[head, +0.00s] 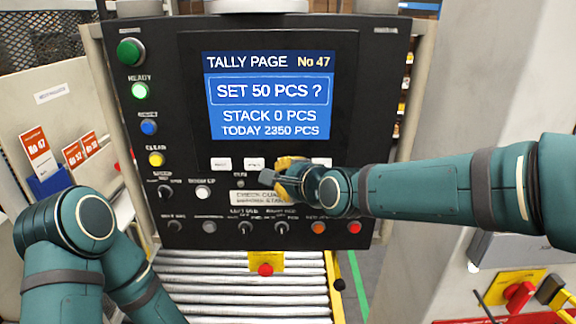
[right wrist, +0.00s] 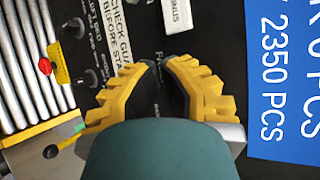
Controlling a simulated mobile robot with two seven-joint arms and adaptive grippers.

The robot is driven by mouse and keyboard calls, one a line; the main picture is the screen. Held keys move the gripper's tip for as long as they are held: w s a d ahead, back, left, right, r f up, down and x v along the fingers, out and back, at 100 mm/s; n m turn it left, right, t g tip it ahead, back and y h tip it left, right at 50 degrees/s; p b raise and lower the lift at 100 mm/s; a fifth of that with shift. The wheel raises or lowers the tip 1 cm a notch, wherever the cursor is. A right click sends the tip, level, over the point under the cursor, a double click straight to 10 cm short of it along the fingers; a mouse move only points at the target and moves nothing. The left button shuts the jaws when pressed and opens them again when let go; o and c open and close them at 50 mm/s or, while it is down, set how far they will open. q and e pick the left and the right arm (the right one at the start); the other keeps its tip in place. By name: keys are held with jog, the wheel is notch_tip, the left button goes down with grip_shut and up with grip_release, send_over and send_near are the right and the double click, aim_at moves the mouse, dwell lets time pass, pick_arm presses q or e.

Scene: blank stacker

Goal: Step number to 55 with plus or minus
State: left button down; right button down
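The control panel screen (head: 268,95) reads "TALLY PAGE No 47", "SET 50 PCS ?", "STACK 0 PCS" and "TODAY 2350 PCS". White buttons sit in a row below it: one at left (head: 221,163), one beside it (head: 254,163) and one at right (head: 321,163). The right wrist view shows a white button marked MINUS (right wrist: 177,15). No plus label is readable. My right gripper (head: 272,178) is in front of the panel just below this row, hiding part of it. Its yellow fingers (right wrist: 160,65) look shut and empty; contact cannot be told. My left gripper is out of view.
Green, blue and yellow buttons line the panel's left side. Knobs and a red button (head: 354,228) sit along the bottom. A roller conveyor (head: 240,290) lies below.

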jog(key=shift+s, duration=0.8)
jog(key=shift+s+p, duration=1.25)
jog(key=shift+s, duration=1.25)
dwell(1.1)
